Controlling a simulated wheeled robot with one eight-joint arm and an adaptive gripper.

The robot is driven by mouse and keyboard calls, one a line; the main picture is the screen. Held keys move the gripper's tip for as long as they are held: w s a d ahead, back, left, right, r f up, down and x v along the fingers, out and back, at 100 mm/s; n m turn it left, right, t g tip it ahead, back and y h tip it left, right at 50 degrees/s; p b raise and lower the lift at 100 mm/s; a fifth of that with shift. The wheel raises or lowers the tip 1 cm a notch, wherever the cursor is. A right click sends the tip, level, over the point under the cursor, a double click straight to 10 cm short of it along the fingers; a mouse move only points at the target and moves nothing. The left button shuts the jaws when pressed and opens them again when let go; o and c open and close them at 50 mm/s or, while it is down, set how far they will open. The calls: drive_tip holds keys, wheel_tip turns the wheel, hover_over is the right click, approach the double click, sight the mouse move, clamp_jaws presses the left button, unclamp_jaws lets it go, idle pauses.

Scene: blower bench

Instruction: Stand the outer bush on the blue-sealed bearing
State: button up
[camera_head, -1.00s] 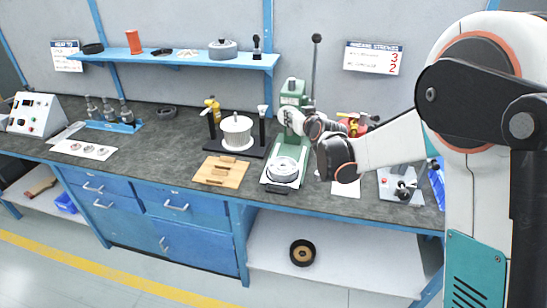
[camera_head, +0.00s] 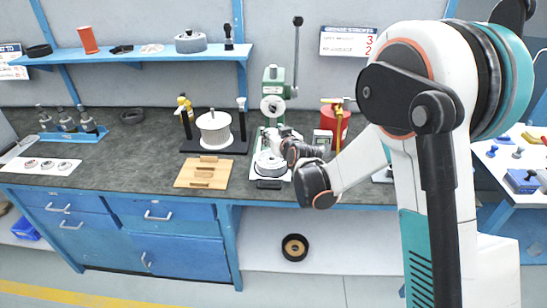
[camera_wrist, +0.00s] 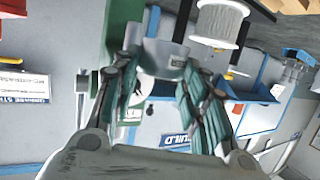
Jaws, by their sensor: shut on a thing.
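In the head view my gripper (camera_head: 283,138) is in front of the green press, above the pale round ring (camera_head: 270,164) on the press base. The bush is too small there to make out. I cannot pick out a blue-sealed bearing. Several small rings lie on a white sheet (camera_head: 20,164) at the left, their colours hard to tell.
The green press (camera_head: 272,88) stands behind my gripper. A white spool (camera_head: 214,128) on a black stand and a wooden board (camera_head: 196,183) are to the left. A red canister (camera_head: 335,124) is to the right. Bare bench top lies at centre left.

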drive_tip(key=b, duration=0.2)
hover_over(274, 162)
drive_tip(key=shift+s+f, duration=0.1)
drive_tip(key=shift+f, duration=3.6)
drive_tip(key=shift+f+b, duration=0.4)
drive_tip(key=shift+b, duration=0.1)
drive_tip(key=shift+f, duration=0.15)
drive_tip(key=o, duration=1.2)
drive_tip(key=shift+r, duration=0.2)
